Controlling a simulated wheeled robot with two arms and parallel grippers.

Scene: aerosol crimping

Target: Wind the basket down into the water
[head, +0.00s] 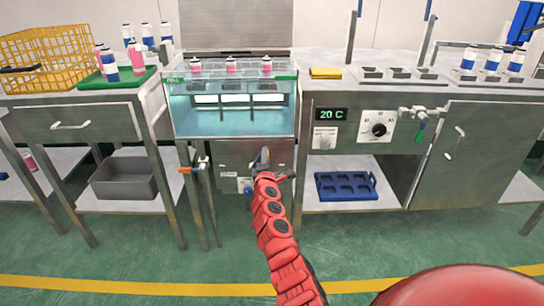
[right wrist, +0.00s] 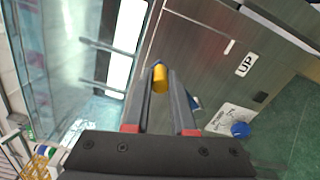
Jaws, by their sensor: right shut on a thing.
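The water tank (head: 180,128) stands at the centre with clear walls and bluish water (head: 235,124) inside. Several pink and white cans (head: 231,64) stand in a row at its top, in the basket, whose frame is hard to make out through the glass. My right gripper (head: 262,163) is at the steel front below the tank. In the right wrist view its fingers (right wrist: 163,80) are shut on the yellow crank handle (right wrist: 160,79). The fingers hide part of the handle. My left gripper is out of view.
An UP label (right wrist: 245,65) and a blue knob (right wrist: 240,129) are on the steel front. A bench with a yellow wire basket (head: 45,60) stands left. A panel with a 20 C display (head: 332,114) and a dial (head: 379,130) is right. An orange-handled valve (head: 190,169) sits left of my gripper.

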